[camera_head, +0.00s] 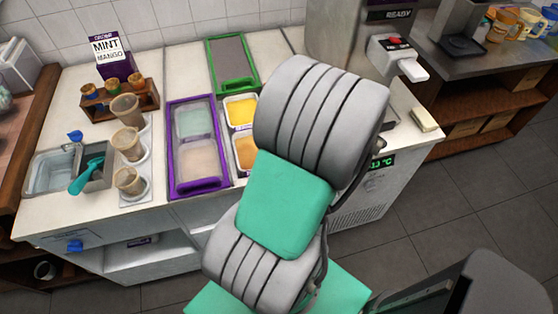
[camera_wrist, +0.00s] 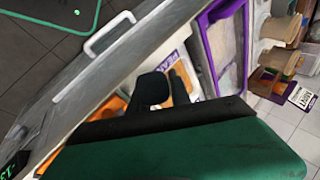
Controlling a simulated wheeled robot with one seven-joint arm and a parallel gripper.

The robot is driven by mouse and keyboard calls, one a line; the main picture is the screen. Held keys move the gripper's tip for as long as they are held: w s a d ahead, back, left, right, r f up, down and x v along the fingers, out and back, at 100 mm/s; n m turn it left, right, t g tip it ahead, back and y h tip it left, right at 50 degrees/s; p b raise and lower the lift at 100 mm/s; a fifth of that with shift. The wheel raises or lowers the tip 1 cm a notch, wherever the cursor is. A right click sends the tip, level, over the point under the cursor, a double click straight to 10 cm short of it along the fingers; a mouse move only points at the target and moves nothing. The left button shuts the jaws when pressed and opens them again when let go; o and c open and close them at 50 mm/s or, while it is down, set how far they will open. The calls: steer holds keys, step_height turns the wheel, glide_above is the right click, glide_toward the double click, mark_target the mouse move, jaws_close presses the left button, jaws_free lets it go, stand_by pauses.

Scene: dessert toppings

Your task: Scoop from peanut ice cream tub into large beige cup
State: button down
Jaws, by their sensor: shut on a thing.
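My gripper (camera_wrist: 168,86) shows in the wrist view as two dark fingers beyond a broad green body. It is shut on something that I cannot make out. In the head view my arm hides the gripper. A label starting "PEA" (camera_wrist: 168,62) shows just beyond the fingers. Beside it is an orange-tan tub, which also shows in the head view (camera_head: 245,152), partly covered by my arm. Three beige cups stand at the left of the counter: a rear one (camera_head: 125,108), a middle one (camera_head: 128,143) and a front one (camera_head: 128,180). I cannot tell which is large.
A purple frame (camera_head: 172,150) holds mint and pale beige tubs. A yellow tub (camera_head: 240,110) lies right of it, before a green-framed panel (camera_head: 232,62). A topping rack (camera_head: 120,98) and a grey machine (camera_head: 335,35) stand behind.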

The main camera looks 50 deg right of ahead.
steer(key=f, duration=0.1)
steer(key=f+b, duration=0.2)
steer(key=shift+w+d, duration=0.25)
steer(key=shift+w, duration=0.1)
steer(key=w+d+b, duration=0.1)
steer(key=w, duration=0.1)
steer(key=w+d+b, duration=0.1)
steer(key=w+d, duration=0.1)
steer(key=w+d+b, duration=0.1)
steer(key=w, duration=0.1)
steer(key=shift+w+d+f, duration=0.15)
steer(key=shift+d+f, duration=0.1)
steer(key=shift+d, duration=0.05)
steer(key=n+b, duration=0.1)
steer(key=b, duration=0.1)
steer(key=s+n+t+h+b, duration=0.1)
steer(key=shift+a+f+t+b, duration=0.15)
steer(key=shift+f+t+b, duration=0.15)
steer(key=shift+b, duration=0.1)
step_height(320, 180, up, 10)
steer(key=s+a+p, duration=0.1)
steer(key=s+p, duration=0.1)
steer(key=p, duration=0.7)
steer(key=shift+s+a+r+p, duration=0.2)
steer(key=shift+a+r+p, duration=0.05)
steer(key=shift+a+p, duration=0.05)
